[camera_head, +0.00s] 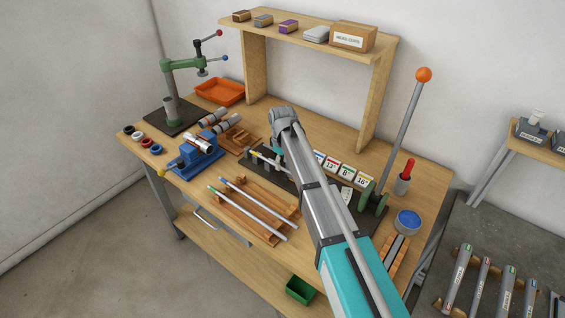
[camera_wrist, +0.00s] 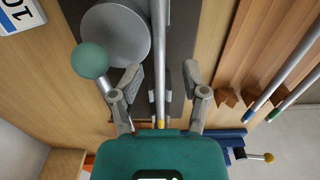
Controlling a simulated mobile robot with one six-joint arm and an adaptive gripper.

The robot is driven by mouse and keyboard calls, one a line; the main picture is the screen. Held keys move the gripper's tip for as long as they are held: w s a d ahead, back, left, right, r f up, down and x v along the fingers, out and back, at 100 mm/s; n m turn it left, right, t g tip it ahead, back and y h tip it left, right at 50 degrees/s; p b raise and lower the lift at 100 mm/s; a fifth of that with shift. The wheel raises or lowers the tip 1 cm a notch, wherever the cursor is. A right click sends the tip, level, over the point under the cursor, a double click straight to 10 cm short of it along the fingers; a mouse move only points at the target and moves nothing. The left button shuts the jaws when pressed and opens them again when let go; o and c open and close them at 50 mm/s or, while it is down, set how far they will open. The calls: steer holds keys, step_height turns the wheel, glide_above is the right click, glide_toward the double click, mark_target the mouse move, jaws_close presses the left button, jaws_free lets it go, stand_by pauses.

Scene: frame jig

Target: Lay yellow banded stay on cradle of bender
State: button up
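The yellow banded stay is a thin pale rod. In the wrist view the stay (camera_wrist: 161,45) runs from the top edge down between my fingers, with its yellow band (camera_wrist: 160,124) close to my palm. In the head view its yellow-marked end (camera_head: 257,154) shows left of my arm. My gripper (camera_wrist: 161,72) is open, with a gap on each side of the stay. The bender's dark base (camera_wrist: 183,30) lies below the stay, and its round grey disc (camera_wrist: 115,35) is left of it. Grey blocks show beside the stay; whether it touches the cradle cannot be told. My arm hides much of the bender (camera_head: 366,196).
A wooden rack (camera_head: 245,215) holds two stays, blue and green tipped. A blue vise (camera_head: 197,160) stands left of it. The bender's tall lever with an orange knob (camera_head: 424,74) rises at right. A blue tin (camera_head: 408,222) and angle cards (camera_head: 346,170) stand nearby.

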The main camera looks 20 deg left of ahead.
step_height(320, 180, up, 10)
steer(key=p, duration=0.9)
steer(key=shift+f, duration=0.2)
steer(key=shift+r+p, duration=0.3)
steer(key=shift+p, duration=0.05)
steer(key=s+a, duration=0.2)
steer(key=s, duration=0.6)
steer(key=s+a, duration=0.2)
steer(key=s, duration=0.7)
steer(key=shift+s+a, duration=0.25)
steer(key=shift+a, duration=0.15)
steer(key=shift+f, duration=0.1)
